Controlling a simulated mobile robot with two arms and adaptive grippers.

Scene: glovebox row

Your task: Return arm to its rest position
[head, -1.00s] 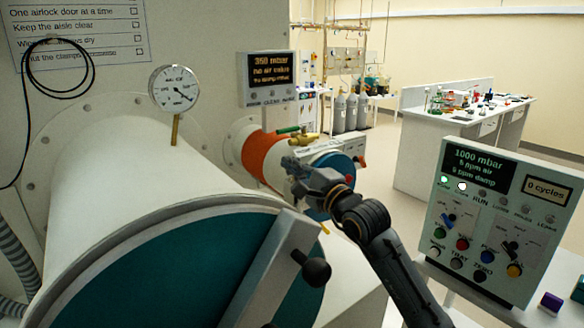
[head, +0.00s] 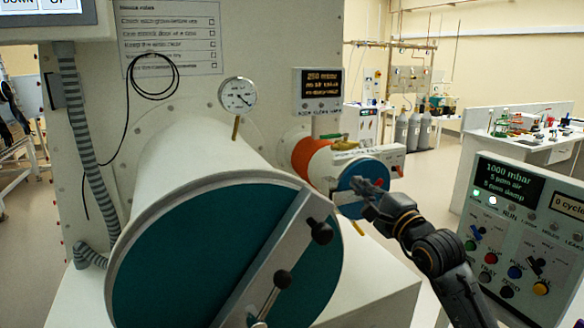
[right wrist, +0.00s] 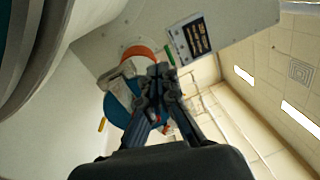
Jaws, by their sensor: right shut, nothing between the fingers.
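My right gripper (head: 372,190) is in the middle right of the head view, shut and empty. Its arm comes in from the lower right. In the head view it overlaps the small airlock's blue door (head: 350,177); I cannot tell the gap between them. In the right wrist view the shut fingers (right wrist: 158,78) point toward the small airlock with its orange collar (right wrist: 140,52). My left gripper is not in view.
The large airlock (head: 180,180) with a teal door (head: 175,262) and black-knobbed clamp bar (head: 290,250) fills the centre left. A control panel (head: 520,220) stands at the right. A pressure gauge (head: 237,95) rises above the large airlock. A bench (head: 530,145) is farther back.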

